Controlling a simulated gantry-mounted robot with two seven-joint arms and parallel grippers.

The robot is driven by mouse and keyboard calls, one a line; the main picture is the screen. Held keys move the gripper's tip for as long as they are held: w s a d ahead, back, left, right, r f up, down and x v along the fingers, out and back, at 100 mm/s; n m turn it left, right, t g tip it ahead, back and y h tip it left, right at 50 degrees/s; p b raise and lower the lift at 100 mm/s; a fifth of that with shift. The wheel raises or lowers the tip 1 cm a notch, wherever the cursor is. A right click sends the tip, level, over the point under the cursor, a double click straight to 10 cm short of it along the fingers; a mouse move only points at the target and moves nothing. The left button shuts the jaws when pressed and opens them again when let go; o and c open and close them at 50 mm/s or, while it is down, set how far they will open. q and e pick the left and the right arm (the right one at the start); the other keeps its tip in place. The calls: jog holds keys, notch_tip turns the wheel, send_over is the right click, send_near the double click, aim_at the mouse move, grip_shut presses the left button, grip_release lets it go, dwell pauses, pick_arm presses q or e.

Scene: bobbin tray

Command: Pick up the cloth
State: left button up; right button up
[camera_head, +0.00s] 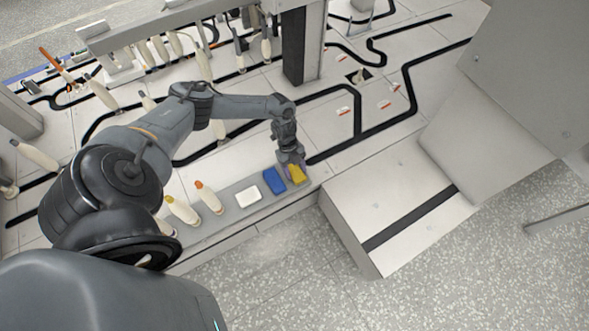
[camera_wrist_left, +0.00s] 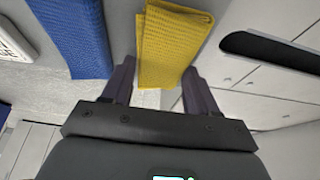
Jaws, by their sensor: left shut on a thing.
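A folded yellow cloth (camera_head: 297,174) lies at the right end of the grey tray strip on the table's front edge. My left gripper (camera_head: 291,162) reaches down over it. In the left wrist view the yellow cloth (camera_wrist_left: 172,45) sits between the two dark fingers of my left gripper (camera_wrist_left: 158,80), which is shut on it. A folded blue cloth (camera_head: 274,180) lies just left of it and also shows in the left wrist view (camera_wrist_left: 72,35). My right gripper is not in view.
A white block (camera_head: 248,196) and bottles with orange (camera_head: 209,197) and yellow (camera_head: 181,209) caps stand left of the cloths on the grey strip (camera_head: 228,205). A light machine block (camera_head: 400,215) stands to the right. Bobbins hang from a rack at the back.

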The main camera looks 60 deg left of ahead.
aim_at(295, 171)
pick_arm(q)
jog(key=shift+r+p, duration=0.4)
jog(key=shift+r, duration=0.2)
notch_tip(295, 171, up, 3)
jog(key=shift+r+p, duration=0.2)
jog(key=shift+p, duration=1.05)
jog(key=d+r+p, duration=0.6)
jog(key=d, duration=0.5)
jog(key=shift+s+d+r+p, duration=0.15)
jog(key=shift+s+d+p, duration=0.05)
jog(key=shift+d+p, duration=0.15)
